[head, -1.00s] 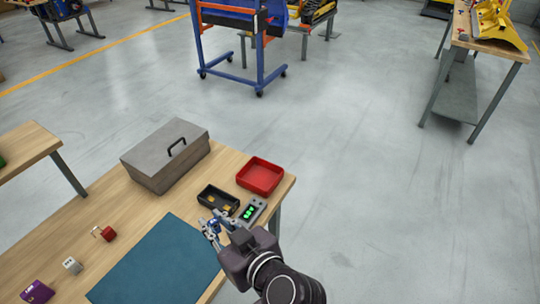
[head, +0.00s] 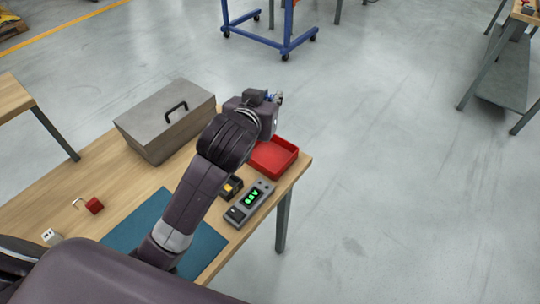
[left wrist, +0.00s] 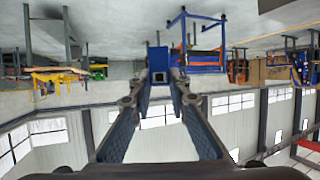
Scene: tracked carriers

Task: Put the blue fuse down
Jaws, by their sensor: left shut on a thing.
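My left gripper (head: 276,98) is at the end of the arm that reaches in over the bench. It is held up above the far right part of the bench, past the grey lidded box. In the left wrist view its two fingers (left wrist: 160,80) close on the blue fuse (left wrist: 160,67), a small block with a dark square face. In the head view only a bit of blue shows at the gripper, and the fuse is mostly hidden. My right gripper is not in view.
The wooden bench holds a grey box (head: 150,130), a red tray (head: 272,160), a dark tray (head: 231,190) partly behind my arm, a meter with green digits (head: 250,202), a teal mat (head: 203,245) and a red padlock (head: 94,205). Open floor lies right.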

